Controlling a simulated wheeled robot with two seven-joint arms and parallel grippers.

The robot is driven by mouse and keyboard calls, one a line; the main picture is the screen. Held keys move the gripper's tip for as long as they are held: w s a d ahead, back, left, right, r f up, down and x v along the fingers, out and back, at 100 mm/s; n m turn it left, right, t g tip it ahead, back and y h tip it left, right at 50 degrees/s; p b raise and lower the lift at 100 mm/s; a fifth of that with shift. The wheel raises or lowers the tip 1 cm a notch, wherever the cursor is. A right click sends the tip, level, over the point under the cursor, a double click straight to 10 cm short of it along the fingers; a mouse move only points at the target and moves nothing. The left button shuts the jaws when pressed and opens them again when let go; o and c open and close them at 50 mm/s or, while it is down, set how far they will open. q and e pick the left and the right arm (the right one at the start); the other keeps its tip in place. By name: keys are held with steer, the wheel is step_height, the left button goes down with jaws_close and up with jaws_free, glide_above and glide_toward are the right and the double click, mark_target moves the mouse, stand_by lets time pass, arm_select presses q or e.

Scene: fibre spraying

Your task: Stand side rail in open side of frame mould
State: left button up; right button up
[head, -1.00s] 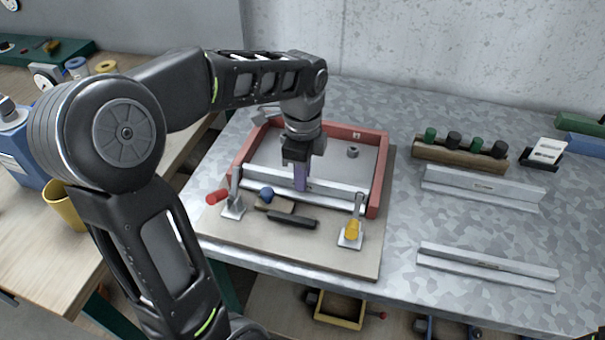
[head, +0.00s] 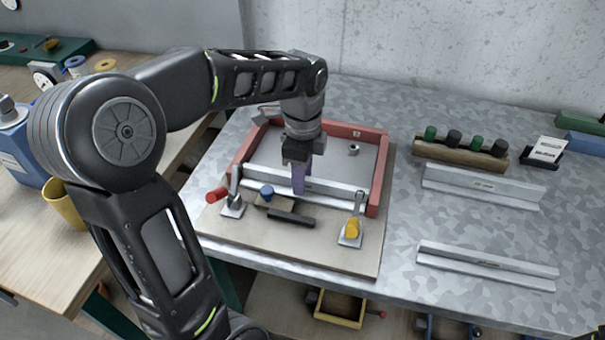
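The frame mould (head: 243,146) is a reddish three-sided frame on a beige board, its open side facing me. The side rail (head: 340,190), a long silvery strip, stands upright along that open side, between the ends of the two side walls. My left gripper (head: 298,181) points down at the rail, left of its middle, its purple fingers shut on it. The near finger covers part of the rail. Whether the rail's underside touches the board cannot be told. My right gripper is not in view.
A clamp with a red handle (head: 217,194) and one with a yellow handle (head: 352,228) stand at the board's front corners. A dark bar (head: 291,219) lies between them. Two more metal rails (head: 483,185) (head: 486,266) lie on the table at right. A wooden rack (head: 458,153) stands behind them.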

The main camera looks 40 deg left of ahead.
arm_select(q)
step_height(320, 180, up, 8)
steer(key=shift+f, duration=0.1)
stand_by(0.5)
step_height(320, 180, up, 8)
steer(key=p, duration=0.6)
steer(key=shift+p, duration=0.3)
steer(key=shift+f, duration=0.1)
